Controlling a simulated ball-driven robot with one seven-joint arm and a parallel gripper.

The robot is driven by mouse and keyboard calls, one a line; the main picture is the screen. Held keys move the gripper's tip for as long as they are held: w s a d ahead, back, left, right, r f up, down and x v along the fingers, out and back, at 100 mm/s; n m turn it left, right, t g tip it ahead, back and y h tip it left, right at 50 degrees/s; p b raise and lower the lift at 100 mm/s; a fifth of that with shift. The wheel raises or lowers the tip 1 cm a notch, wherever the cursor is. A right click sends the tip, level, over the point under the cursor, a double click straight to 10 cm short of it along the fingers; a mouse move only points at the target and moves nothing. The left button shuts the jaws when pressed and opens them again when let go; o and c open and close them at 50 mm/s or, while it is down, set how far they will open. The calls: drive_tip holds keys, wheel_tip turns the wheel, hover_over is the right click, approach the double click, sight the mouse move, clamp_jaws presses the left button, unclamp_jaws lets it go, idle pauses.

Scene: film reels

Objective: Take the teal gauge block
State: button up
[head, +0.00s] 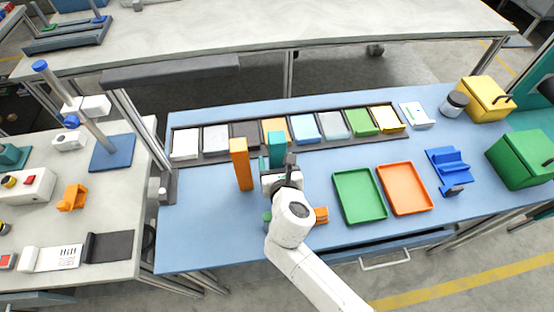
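The teal gauge block (277,149) stands upright on the blue workbench, in front of the row of coloured trays. My gripper (280,172) is right at it, on its near side, and hides its lower part. The fingers are small and partly covered by my wrist. I cannot tell whether they touch the block or are closed on it. A taller orange block (241,165) stands upright just to the left of the teal one.
An orange piece (321,215) and a small green piece (267,217) lie beside my wrist. A green tray (359,196) and an orange tray (404,189) lie to the right. A blue stepped holder (448,166) stands beyond them. The bench's left front is clear.

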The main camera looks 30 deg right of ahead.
drive_tip(key=c, duration=1)
drive_tip(key=shift+c, duration=0.8)
drive_tip(key=shift+r, duration=0.1)
